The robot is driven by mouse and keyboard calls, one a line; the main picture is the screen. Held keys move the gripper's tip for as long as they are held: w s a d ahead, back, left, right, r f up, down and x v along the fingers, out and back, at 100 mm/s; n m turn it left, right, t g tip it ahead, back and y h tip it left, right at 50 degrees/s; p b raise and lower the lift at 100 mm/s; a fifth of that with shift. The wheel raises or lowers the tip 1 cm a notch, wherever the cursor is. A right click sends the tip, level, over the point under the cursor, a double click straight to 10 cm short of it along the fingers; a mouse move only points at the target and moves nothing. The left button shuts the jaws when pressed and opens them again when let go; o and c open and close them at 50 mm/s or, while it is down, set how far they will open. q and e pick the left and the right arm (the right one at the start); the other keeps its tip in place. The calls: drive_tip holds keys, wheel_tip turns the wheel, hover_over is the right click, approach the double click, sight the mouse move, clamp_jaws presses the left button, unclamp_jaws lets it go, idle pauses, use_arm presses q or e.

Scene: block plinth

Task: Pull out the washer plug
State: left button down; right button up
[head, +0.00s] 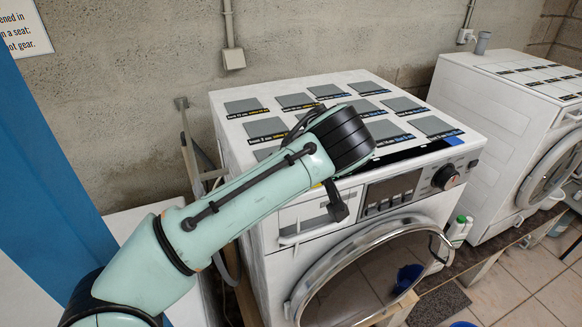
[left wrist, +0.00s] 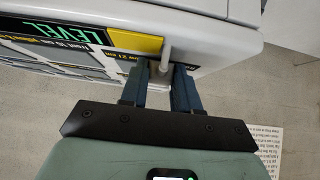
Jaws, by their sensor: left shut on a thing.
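The socket end cannot be made out. My right gripper is not in view.
Grey label cards (head: 244,106) cover the washer's top. A second white machine (head: 480,115) stands at the right. A blue panel (head: 45,170) stands at the left. A wall box (head: 233,59) with conduit is above the washer.

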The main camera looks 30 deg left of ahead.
use_arm(q)
drive_tip(key=shift+f, duration=0.3)
